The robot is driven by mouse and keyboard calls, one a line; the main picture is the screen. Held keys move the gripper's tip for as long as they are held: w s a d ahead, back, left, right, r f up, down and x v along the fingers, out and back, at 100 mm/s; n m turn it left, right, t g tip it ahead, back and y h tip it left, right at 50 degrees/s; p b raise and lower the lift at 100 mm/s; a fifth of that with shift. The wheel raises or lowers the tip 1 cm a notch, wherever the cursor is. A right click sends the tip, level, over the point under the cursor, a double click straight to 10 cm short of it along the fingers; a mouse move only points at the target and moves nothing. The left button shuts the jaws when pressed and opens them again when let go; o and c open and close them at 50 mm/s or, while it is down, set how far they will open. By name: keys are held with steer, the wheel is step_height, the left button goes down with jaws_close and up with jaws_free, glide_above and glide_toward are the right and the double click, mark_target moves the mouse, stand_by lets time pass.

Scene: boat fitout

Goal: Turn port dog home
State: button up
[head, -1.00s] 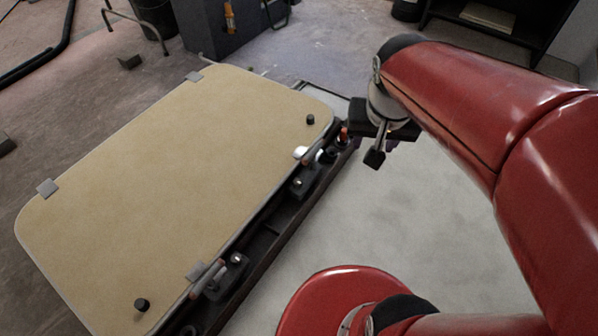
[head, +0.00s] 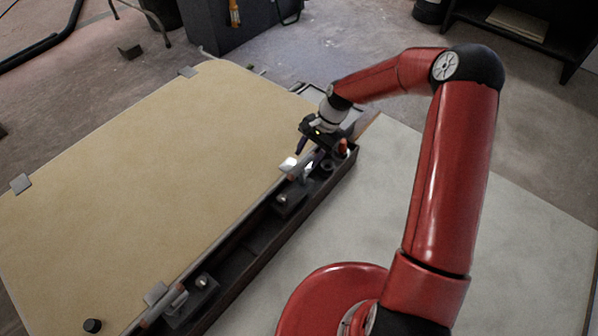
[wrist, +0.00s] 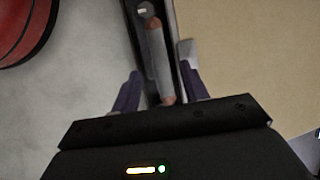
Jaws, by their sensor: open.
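A tan hatch panel (head: 160,150) lies flat with a dark channel (head: 262,235) along its right edge. Two dogs show along this edge. The far dog handle (head: 297,171), a grey bar with copper-coloured ends, is beside my gripper (head: 312,152); the near dog handle (head: 165,305) is at lower left. I cannot tell which is the port one. In the wrist view the far handle (wrist: 158,62) runs lengthwise between the two purple fingers of my open gripper (wrist: 160,88), with a gap on both sides. In the head view my gripper partly hides the far dog's end.
Grey clips (head: 20,184) sit on the panel edge, and a black knob (head: 93,325) is at its near corner. A pale surface (head: 400,180) lies clear to the right of the channel. A dark cabinet (head: 225,22) and a shelf (head: 515,28) stand at the back.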

mark_target(301, 167)
steer(key=b+x, duration=0.1)
steer(key=x, duration=0.6)
steer(key=shift+s+a+f, duration=0.1)
steer(key=shift+a+f, duration=0.05)
steer(key=shift+f, duration=0.1)
steer(key=c, duration=0.9)
steer(key=shift+c, duration=0.2)
